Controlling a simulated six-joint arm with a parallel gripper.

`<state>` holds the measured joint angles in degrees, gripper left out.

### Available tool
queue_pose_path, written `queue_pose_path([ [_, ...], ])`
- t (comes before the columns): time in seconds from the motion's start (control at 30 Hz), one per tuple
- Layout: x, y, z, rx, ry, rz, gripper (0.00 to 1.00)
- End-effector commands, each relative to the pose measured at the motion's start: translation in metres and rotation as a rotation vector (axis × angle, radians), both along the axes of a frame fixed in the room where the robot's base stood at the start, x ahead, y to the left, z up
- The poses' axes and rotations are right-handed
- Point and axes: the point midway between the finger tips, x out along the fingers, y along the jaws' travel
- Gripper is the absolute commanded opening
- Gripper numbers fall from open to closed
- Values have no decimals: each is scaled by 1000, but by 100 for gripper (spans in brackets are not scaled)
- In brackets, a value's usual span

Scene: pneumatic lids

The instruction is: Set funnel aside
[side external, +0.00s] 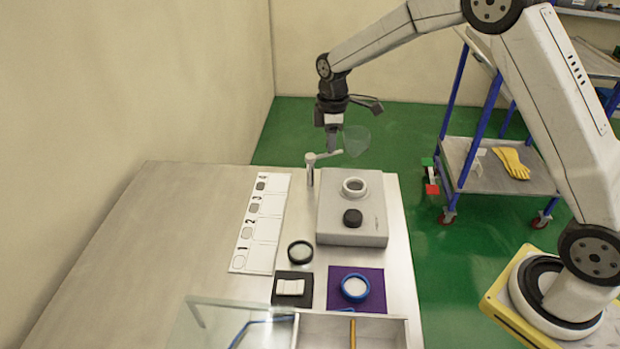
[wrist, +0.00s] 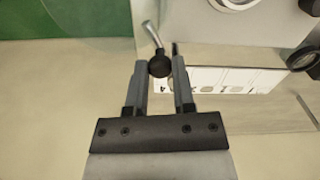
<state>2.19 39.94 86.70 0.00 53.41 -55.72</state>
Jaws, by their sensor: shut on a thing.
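The funnel (side external: 356,140) is a clear, faintly seen cone just right of my gripper, above the far end of the table. It appears to be carried by a light swing arm (side external: 325,156) on a short post (side external: 310,177) at the device's far left corner. My gripper (side external: 331,148) points down at this arm. In the wrist view my gripper (wrist: 160,68) has its fingers either side of a black ball knob (wrist: 159,66) on a metal rod (wrist: 153,36). It is shut on the knob. A pale curved outline at the upper left there may be the funnel's rim.
A grey device (side external: 350,235) with a white ring (side external: 354,187) and black cap (side external: 352,218) stands beside the post. A numbered white strip (side external: 262,222) lies left. A black ring (side external: 300,252), black mat (side external: 278,300) and purple mat (side external: 377,303) are nearer. The table's left side is clear.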

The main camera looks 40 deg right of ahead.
Motion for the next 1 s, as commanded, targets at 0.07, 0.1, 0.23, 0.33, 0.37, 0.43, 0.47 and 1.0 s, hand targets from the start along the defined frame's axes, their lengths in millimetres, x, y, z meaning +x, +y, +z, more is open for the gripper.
queue_pose_path([
  [0.07, 4, -1, 1, 0, -4, 66, 0],
  [0.1, 6, -2, 1, 0, -4, 98, 0],
  [0.23, 10, -2, 0, 0, -2, 190, 0],
  [0.33, 13, -2, 1, 0, -4, 244, 0],
  [0.37, 14, -2, 1, 0, -4, 257, 0],
  [0.43, 15, -2, 1, 0, -4, 282, 0],
  [0.47, 15, -2, 1, 0, -4, 292, 0],
  [1.0, 17, -2, 1, 0, -4, 323, 0],
])
